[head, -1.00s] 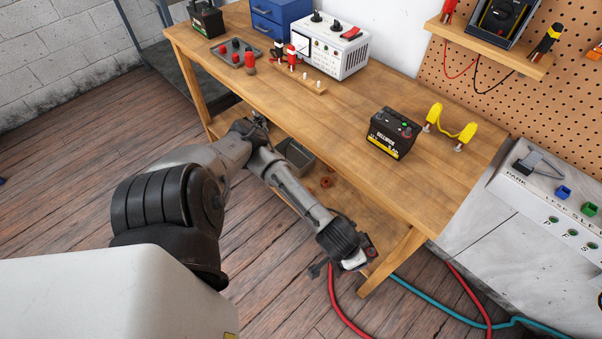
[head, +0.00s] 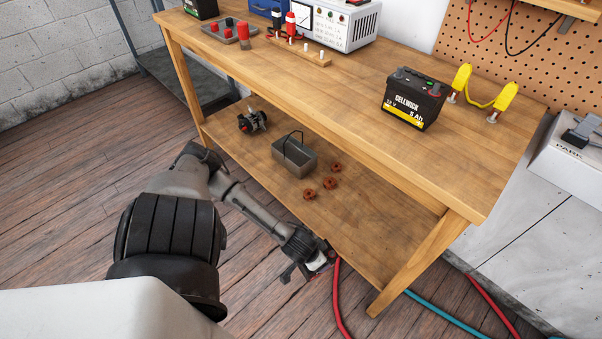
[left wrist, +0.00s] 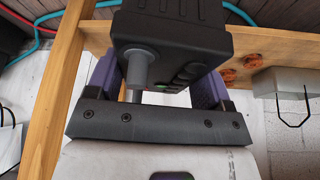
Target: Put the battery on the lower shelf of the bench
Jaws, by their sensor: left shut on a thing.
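In the left wrist view, a black battery (left wrist: 175,38) with a grey terminal post and a row of caps sits between the purple fingers of my left gripper (left wrist: 155,85), which is shut on it. In the head view my left gripper (head: 318,263) is low, beside the front edge of the lower shelf (head: 355,215) near the bench's front right leg. The held battery is mostly hidden there by my arm. Another black battery (head: 412,98), with a yellow label reading 12 V 5 Ah, stands upright on the bench top (head: 330,90). My right gripper is not in view.
On the lower shelf are a grey handled tray (head: 294,158), several copper-coloured rings (head: 309,193) and a dark part (head: 252,121). The shelf's right part is clear. The front right leg (head: 425,262) stands close, with red and teal hoses (head: 430,305) on the floor.

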